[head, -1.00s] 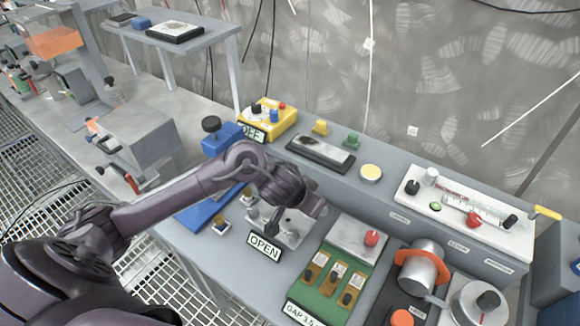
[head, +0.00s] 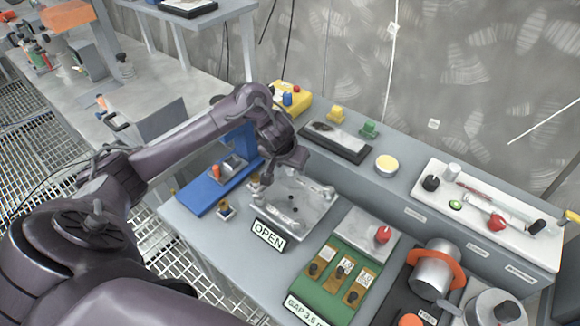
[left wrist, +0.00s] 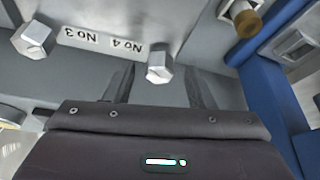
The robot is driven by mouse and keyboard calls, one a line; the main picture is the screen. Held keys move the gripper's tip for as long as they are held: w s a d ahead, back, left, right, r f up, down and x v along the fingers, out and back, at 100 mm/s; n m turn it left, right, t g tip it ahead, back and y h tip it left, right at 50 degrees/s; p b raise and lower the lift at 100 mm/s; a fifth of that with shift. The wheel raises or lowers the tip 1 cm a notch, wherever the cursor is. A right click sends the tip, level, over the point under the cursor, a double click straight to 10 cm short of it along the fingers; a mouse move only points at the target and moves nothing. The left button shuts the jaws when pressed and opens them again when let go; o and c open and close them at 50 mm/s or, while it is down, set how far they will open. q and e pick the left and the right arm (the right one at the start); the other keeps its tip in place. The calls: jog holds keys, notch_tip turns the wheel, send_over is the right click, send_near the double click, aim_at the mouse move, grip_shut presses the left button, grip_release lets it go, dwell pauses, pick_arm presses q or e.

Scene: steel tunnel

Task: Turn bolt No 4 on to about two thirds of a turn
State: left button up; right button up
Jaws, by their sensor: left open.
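The steel plate (head: 312,218) with bolts at its corners lies on the grey bench behind the OPEN sign (head: 268,235). My left gripper (head: 272,181) is over the plate's left back part and hides what is under it in the head view. In the left wrist view, bolt No 4 (left wrist: 158,62), a hex head, stands between the two open fingers of the left gripper (left wrist: 158,87), with a gap on both sides. Its label (left wrist: 126,46) is upside down. Bolt No 3 (left wrist: 35,38) is to the left, outside the fingers. My right gripper is out of view.
A green gap panel (head: 335,282) and a metal cylinder with an orange ring (head: 436,268) stand to the right. A dark tray (head: 335,142) lies behind.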

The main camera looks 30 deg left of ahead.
pick_arm(q)
jog(key=c, duration=1)
jog(key=shift+m, duration=0.3)
